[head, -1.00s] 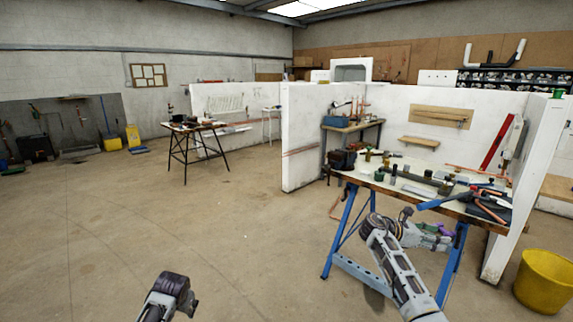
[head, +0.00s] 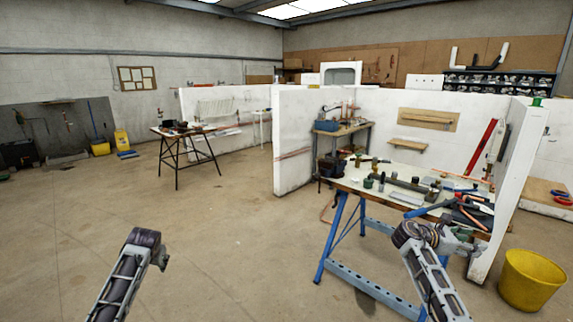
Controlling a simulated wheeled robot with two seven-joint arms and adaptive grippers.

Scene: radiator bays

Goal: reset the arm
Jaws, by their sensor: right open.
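My right arm comes in from the lower right and bends at a dark joint in front of the workbench. My right gripper (head: 458,241) is at the bench's near right edge, small and partly hidden by my own arm. It is open, and I see nothing held in it. My left arm stands over bare floor at the lower left. Its upper part and a dark joint show, but its gripper does not.
The blue-legged workbench (head: 345,184) carries several tools and fittings, close to my right arm. A yellow bucket (head: 532,280) stands on the floor at right. White partition walls (head: 292,145) enclose the bay. The floor (head: 220,255) between my arms is clear.

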